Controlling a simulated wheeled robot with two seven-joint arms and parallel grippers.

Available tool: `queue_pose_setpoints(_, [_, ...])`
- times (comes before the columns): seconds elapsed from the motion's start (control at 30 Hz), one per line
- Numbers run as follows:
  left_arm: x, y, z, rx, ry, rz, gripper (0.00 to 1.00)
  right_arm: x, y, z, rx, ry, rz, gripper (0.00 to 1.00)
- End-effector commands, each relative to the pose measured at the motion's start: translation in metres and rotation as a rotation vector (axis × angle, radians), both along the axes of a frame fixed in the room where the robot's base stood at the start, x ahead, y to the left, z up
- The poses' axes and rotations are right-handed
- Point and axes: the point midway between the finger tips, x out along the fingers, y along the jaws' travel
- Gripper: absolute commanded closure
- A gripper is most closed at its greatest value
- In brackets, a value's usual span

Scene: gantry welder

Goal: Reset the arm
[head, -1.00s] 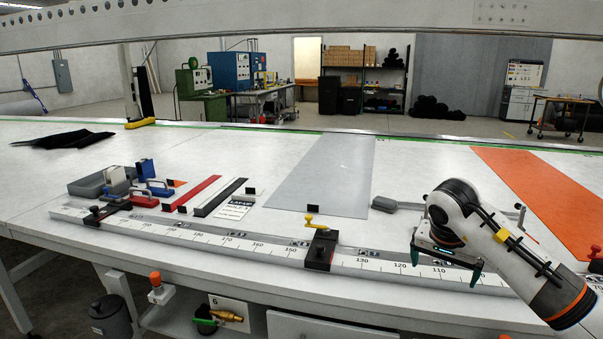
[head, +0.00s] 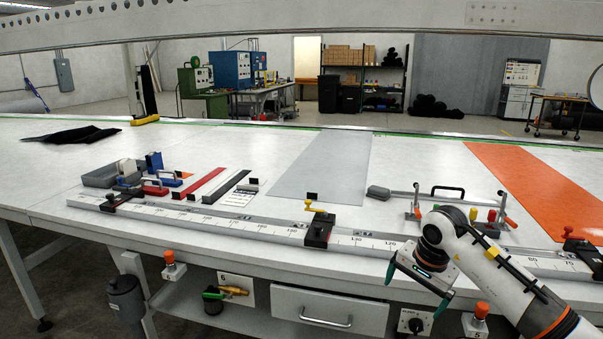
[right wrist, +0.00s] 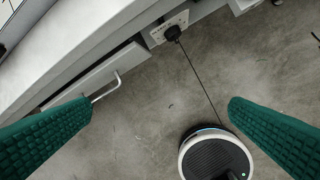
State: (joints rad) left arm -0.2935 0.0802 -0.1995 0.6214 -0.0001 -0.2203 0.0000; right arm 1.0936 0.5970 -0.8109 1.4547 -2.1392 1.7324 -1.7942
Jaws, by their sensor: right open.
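My right gripper (head: 419,282) is open and empty in the head view, at the table's front edge below the ruler rail. In the right wrist view its two green fingers (right wrist: 160,125) stand wide apart over the grey floor, with nothing between them. My right arm reaches in from the lower right corner of the head view. My left gripper is not in view.
A long ruler rail (head: 270,228) with clamp stops runs along the front of the white table (head: 240,150). A handled fixture (head: 448,192) stands behind my right gripper. A drawer (head: 330,312) and an orange knob (head: 482,309) are below the table edge.

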Motion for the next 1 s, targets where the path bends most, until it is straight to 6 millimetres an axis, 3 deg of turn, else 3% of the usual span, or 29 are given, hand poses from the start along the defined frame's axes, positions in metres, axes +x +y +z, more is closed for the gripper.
queue_pose_setpoints(0.27, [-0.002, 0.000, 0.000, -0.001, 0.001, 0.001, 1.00, -0.015, 0.076, -0.081, 0.504, 0.210, -0.248, 0.00])
queue_pose_setpoints(0.4, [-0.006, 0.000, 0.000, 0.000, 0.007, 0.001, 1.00, -0.027, 0.129, -0.133, 0.957, 0.486, -0.641, 0.00])
queue_pose_setpoints(0.47, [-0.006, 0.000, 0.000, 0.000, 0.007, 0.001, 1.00, -0.028, 0.142, -0.158, 1.165, 0.644, -0.895, 0.00])
queue_pose_setpoints(0.57, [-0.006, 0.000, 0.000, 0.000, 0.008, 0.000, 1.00, -0.029, 0.140, -0.209, 1.464, 0.922, -1.394, 0.00])
queue_pose_setpoints(0.73, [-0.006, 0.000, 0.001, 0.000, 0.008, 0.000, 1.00, -0.058, 0.093, -0.323, 1.761, 1.277, -2.256, 0.00])
queue_pose_setpoints(0.77, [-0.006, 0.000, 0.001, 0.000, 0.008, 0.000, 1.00, -0.068, 0.085, -0.342, -1.659, -1.221, 2.217, 0.00])
queue_pose_setpoints(0.87, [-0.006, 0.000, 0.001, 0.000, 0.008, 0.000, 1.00, -0.108, 0.059, -0.403, -1.347, -1.022, 2.049, 0.00])
queue_pose_setpoints(1.0, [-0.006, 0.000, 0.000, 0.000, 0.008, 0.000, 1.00, -0.180, 0.030, -0.476, -1.005, -0.764, 1.816, 0.00])
